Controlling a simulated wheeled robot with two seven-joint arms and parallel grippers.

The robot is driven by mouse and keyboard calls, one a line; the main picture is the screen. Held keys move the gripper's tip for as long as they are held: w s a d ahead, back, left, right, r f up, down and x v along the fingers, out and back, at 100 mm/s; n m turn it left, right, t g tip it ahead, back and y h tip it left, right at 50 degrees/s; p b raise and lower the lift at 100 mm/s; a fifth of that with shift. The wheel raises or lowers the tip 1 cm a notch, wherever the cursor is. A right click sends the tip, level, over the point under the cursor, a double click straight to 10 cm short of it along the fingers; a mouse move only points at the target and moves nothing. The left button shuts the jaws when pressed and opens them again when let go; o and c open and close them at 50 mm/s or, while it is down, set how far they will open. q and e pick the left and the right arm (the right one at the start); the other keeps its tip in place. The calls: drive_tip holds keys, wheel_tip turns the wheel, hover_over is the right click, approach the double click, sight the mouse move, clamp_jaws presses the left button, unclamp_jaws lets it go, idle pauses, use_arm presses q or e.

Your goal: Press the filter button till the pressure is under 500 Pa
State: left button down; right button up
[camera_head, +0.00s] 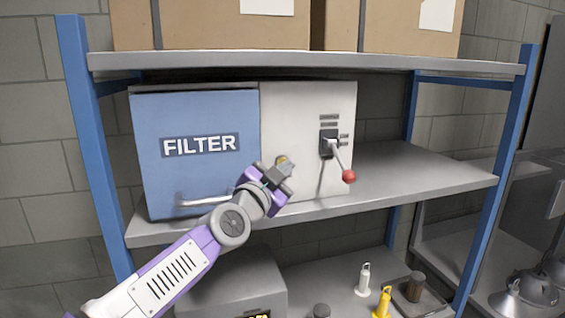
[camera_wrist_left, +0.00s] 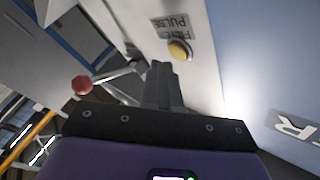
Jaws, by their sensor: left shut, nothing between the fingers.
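The filter unit stands on the middle shelf, with a blue door (camera_head: 195,120) marked FILTER and a white panel (camera_head: 290,110) to its right. A yellowish round button (camera_head: 282,160) is on the white panel. In the left wrist view the button (camera_wrist_left: 179,50) sits below a label that reads upside down, with PULSE legible. My left gripper (camera_head: 284,170) is shut and empty, its tips close to the button and partly covering it. In the wrist view the fingertips (camera_wrist_left: 160,70) are beside the button; I cannot tell whether they touch. No pressure reading is legible. My right gripper is not in view.
A lever with a red knob (camera_head: 349,176) sticks out right of the button. The blue door has a handle (camera_head: 205,200). Boxes (camera_head: 235,25) stand on the top shelf. A yellow bottle-like item (camera_head: 383,303) and other small items stand below. The middle shelf's right part is clear.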

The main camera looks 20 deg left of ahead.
use_arm(q)
drive_tip(key=s+d+p, duration=0.2)
drive_tip(key=s, duration=0.2)
drive_tip(key=shift+s+d+p, duration=0.1)
drive_tip(key=shift+d+p, duration=0.3)
idle(0.7)
